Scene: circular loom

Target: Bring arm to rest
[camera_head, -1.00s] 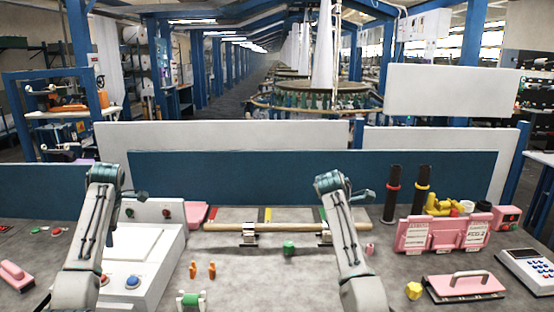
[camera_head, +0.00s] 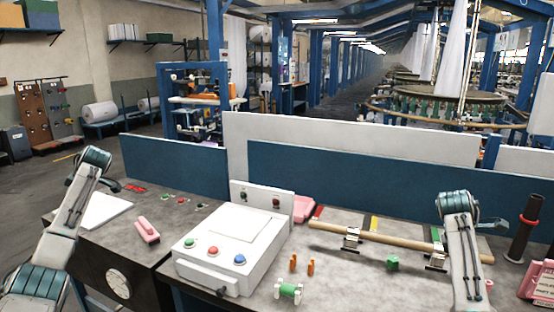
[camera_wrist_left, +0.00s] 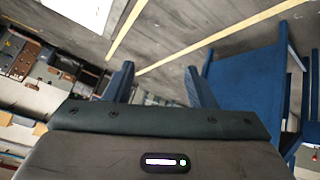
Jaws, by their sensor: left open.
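My left arm (camera_head: 68,215) stands bent at the left of the head view, over the left side of the workbench, with its elbow raised. In the left wrist view my left gripper (camera_wrist_left: 160,76) has its two blue fingers apart, with nothing between them. The gripper is pointed away from the bench tools, toward grey floor with yellow lines. My right arm (camera_head: 462,245) stands bent over the right part of the bench, beside the wooden rod (camera_head: 385,238). I cannot make out the right gripper's fingers.
A white control box (camera_head: 215,262) with coloured buttons stands between the arms. A pink-handled tool (camera_head: 146,230) lies left of it. Orange pegs (camera_head: 301,265), a green-and-white spool (camera_head: 288,291) and a green piece (camera_head: 392,263) lie on the bench. A blue panel (camera_head: 350,180) edges the back.

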